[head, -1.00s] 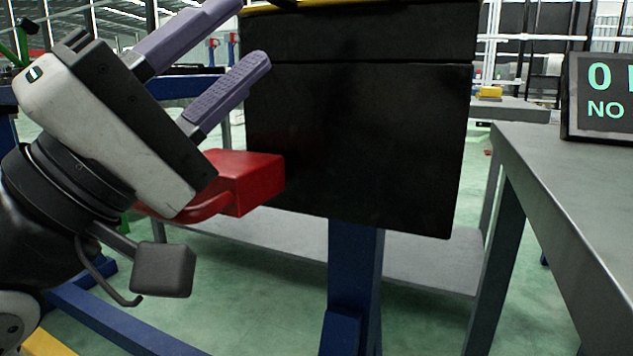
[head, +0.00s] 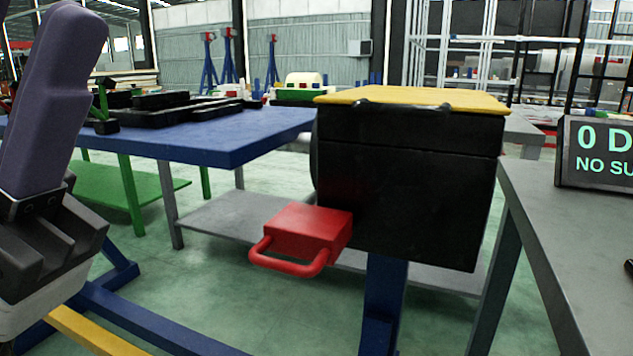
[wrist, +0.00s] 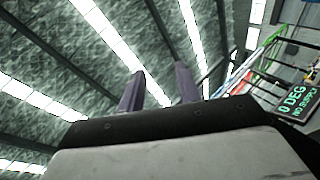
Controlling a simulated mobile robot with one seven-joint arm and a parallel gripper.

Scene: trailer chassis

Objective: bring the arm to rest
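My gripper (wrist: 158,88) points up toward the roof in the wrist view, its two purple fingers apart with nothing between them. In the head view it stands close at the left edge, where one purple finger (head: 52,100) shows large and upright; the other is mostly cut off by the frame edge. My gripper is clear of the black box (head: 410,190) on the blue post and of the red block with a handle (head: 305,232) on that box's left side.
A yellow lid (head: 415,99) tops the black box. A blue table (head: 235,148) with black parts stands behind, left. A grey table (head: 570,220) with a display (head: 600,150) is at right. Yellow and blue floor beams (head: 130,315) run at lower left.

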